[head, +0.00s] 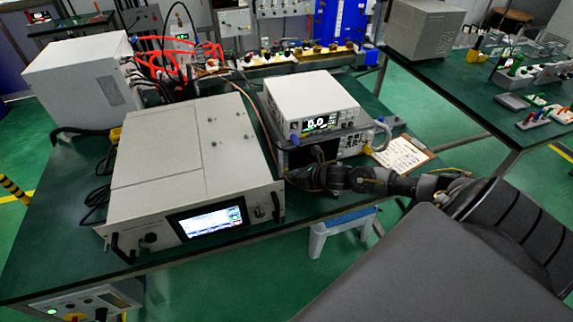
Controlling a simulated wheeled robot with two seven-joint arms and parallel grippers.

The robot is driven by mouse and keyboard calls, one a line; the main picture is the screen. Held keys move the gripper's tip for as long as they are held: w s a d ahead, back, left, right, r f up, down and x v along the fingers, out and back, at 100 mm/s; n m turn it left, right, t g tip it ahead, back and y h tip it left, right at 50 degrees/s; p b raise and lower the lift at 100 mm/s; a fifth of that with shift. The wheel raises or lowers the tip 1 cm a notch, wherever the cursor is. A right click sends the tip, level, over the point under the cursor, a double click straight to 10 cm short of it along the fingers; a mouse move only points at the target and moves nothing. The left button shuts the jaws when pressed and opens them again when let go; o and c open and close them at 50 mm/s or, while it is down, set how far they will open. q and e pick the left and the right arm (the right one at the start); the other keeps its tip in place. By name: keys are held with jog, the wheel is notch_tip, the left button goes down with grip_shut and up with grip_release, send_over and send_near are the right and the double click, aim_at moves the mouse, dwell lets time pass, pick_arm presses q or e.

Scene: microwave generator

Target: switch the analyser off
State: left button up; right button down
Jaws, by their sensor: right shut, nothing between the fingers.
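A large light-grey instrument (185,150) with a lit screen (209,219) lies flat on the green table. Its front has a dark round part at the left and a small control (259,212) right of the screen. A smaller white instrument (312,100) showing 0.0 sits on a dark-fronted unit (330,148) to the right. No label tells me which is the analyser; both displays are lit. My right gripper (291,178) is shut and empty, beside the large instrument's front right corner and in front of the dark unit. Its fingertips are small and dark. My left gripper is out of view.
A white cabinet (80,85) with red and black cables stands at the back left. A clipboard (403,155) lies right of the stacked units. A blue-white stool (341,230) stands below the table edge. Another table (465,95) is at the right.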

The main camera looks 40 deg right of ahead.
jog(key=shift+s+a+p, duration=0.25)
jog(key=shift+s+p, duration=0.05)
jog(key=shift+s, duration=0.45)
jog(key=shift+s+a+p, duration=0.3)
jog(key=shift+s, duration=0.5)
jog(key=shift+s+a+p, duration=0.25)
jog(key=shift+s+p, duration=0.1)
jog(key=shift+s, duration=0.4)
jog(key=shift+s+a+p, duration=0.3)
jog(key=shift+s, duration=0.5)
